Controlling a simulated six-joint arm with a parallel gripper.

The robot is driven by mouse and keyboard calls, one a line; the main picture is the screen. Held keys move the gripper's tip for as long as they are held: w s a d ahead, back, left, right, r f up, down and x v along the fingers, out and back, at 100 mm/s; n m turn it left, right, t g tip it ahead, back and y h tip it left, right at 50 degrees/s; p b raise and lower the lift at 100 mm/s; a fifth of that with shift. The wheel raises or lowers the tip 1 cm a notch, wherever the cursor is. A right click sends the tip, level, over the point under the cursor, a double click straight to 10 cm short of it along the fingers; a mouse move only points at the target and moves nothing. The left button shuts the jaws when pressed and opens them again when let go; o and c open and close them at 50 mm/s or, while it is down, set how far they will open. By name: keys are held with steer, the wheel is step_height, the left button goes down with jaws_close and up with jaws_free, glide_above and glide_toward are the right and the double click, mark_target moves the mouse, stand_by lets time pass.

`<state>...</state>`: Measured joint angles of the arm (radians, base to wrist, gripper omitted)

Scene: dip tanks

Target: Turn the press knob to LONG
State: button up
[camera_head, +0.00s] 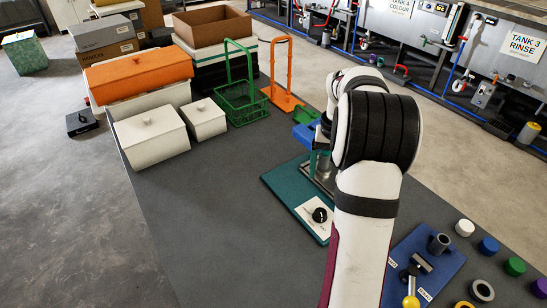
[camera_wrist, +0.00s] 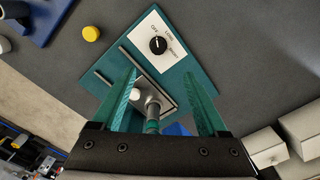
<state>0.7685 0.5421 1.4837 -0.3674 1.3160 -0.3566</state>
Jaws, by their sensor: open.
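The press knob (camera_wrist: 157,45) is a round black dial with a white pointer mark. It sits on a white label plate (camera_wrist: 172,62) on the teal base of the press (camera_wrist: 196,68). The knob (camera_head: 320,215) also shows in the head view, left of my arm. My gripper (camera_wrist: 160,72) has two teal fingers spread apart with nothing held. It is above the press, short of the knob in the wrist view. In the head view my arm hides much of the press.
A blue board (camera_head: 445,265) with posts and several coloured caps stands right of my arm. Green (camera_head: 240,100) and orange (camera_head: 282,85) racks and lidded boxes (camera_head: 150,138) stand at the far left. The mat (camera_head: 220,220) left of the press is bare.

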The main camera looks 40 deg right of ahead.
mark_target(321, 212)
steer(key=f, duration=1.6)
steer(key=shift+d, duration=0.25)
jaws_close()
